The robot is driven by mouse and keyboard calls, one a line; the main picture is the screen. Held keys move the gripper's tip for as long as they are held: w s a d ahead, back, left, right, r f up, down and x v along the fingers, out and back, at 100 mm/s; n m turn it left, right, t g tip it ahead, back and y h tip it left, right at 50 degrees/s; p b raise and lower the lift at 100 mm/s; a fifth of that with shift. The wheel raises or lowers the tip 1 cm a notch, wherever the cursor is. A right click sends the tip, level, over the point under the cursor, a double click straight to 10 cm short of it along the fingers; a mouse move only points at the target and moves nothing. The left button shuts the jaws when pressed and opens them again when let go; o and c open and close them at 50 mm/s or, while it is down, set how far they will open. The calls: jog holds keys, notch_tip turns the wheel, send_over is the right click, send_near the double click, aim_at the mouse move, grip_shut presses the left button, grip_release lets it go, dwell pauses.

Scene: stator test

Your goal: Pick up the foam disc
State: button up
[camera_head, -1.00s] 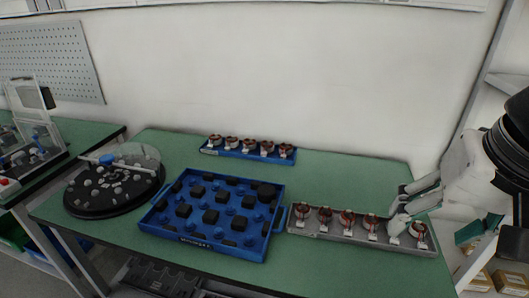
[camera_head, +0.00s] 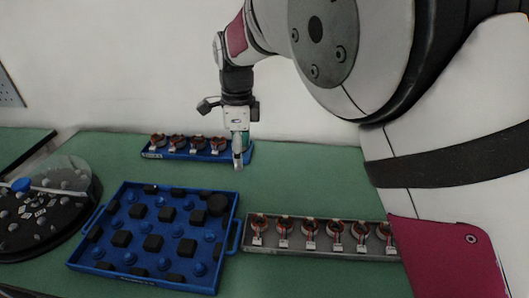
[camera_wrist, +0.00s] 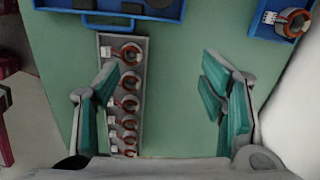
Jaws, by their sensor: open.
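A round dark disc, which looks like the foam disc (camera_head: 217,204), lies in the far right corner of the blue tray (camera_head: 231,222) in the head view. My gripper (camera_head: 238,160) is above the table, near the right end of the blue rack, up and slightly right of the disc in the picture.
Black blocks and blue knobs fill the tray. A blue rack (camera_head: 160,156) of copper-wound stators stands behind it. A grey tray (camera_head: 295,251) of stators lies to the right, partly behind my arm. A round black fixture (camera_head: 35,238) stands at left. Green table is clear between them.

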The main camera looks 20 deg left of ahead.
jog(key=m, duration=0.1)
send_over(219, 203)
notch_tip(219, 203, down, 6)
notch_tip(219, 203, down, 7)
jog(key=shift+s+r+p, duration=0.1)
jog(key=shift+p, duration=0.25)
jog(key=shift+w+f+p, duration=0.2)
jog(key=shift+f+p, duration=0.3)
jog(key=shift+f, duration=2.65)
jog(key=c, duration=0.6)
